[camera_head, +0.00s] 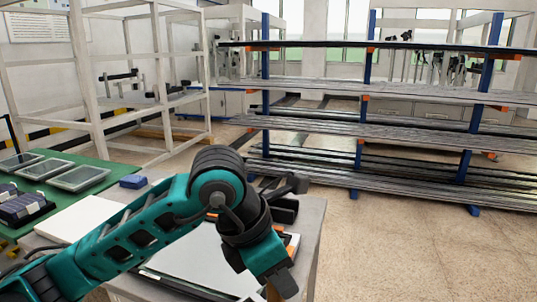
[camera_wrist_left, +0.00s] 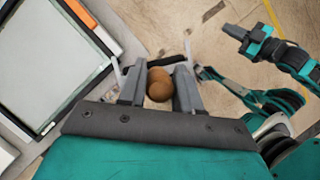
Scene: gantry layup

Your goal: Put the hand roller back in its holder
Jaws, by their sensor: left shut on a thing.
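My left gripper (camera_head: 284,284) is low over the right front part of the table in the head view. In the left wrist view its fingers (camera_wrist_left: 160,88) are shut on a brown, rounded wooden handle (camera_wrist_left: 159,84), which I take to be the hand roller's. The rest of the roller is mostly hidden beyond the fingers; a dark bar shows just past them. I cannot make out the holder. My right arm shows at the right of the left wrist view, its dark end (camera_wrist_left: 238,32) apart from the left gripper; its jaw state is unclear.
The grey table (camera_head: 312,228) carries a pale flat panel with an orange-and-black edge (camera_wrist_left: 88,20). A long rack (camera_head: 365,130) of bars stands behind; floor is clear at right.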

